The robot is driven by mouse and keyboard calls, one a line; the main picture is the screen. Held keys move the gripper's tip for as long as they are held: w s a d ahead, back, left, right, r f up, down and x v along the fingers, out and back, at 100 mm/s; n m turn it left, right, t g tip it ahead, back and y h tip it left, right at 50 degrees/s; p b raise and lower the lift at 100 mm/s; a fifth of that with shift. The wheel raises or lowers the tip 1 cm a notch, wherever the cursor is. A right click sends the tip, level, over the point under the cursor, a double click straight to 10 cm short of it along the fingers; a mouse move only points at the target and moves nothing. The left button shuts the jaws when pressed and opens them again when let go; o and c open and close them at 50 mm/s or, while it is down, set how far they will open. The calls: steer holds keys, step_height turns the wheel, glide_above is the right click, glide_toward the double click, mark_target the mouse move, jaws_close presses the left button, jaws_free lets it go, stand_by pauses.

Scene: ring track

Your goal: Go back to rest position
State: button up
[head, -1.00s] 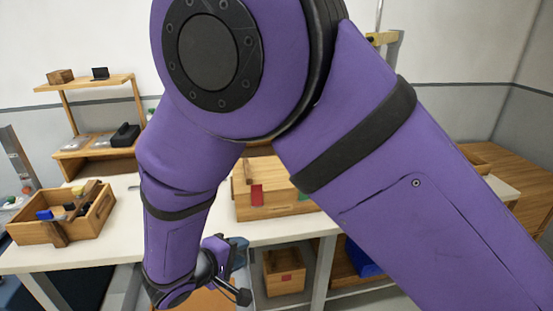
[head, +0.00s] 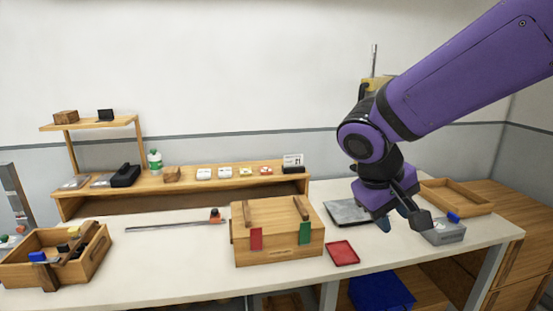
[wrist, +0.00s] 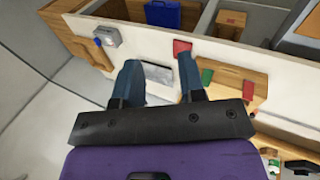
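My gripper (head: 402,216) hangs in the air over the right part of the white table in the head view, at the end of my raised purple arm. In the wrist view my gripper (wrist: 158,72) shows its two blue fingers spread apart with nothing held between them. A grey plate (wrist: 157,76) lies on the table in the background behind the gap. In the head view the same grey plate (head: 345,212) lies just left of the gripper. A grey box with a blue piece (head: 443,233) sits to the right of the gripper.
A wooden box with red and green tags (head: 275,248) stands mid-table beside a red tray (head: 342,253). A wooden crate of parts (head: 92,262) is at left and a wooden tray (head: 460,197) at right. A shelf (head: 90,201) runs along the back.

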steer(key=s+d+r+m+t+y, duration=0.1)
steer(key=s+d+r+y, duration=0.1)
steer(key=s+d, duration=0.3)
steer(key=s+d+r+m+t+y, duration=0.2)
steer(key=s+d+r, duration=0.2)
steer(key=s, duration=0.5)
steer(key=shift+d+r+y, duration=0.4)
steer(key=shift+r, duration=0.15)
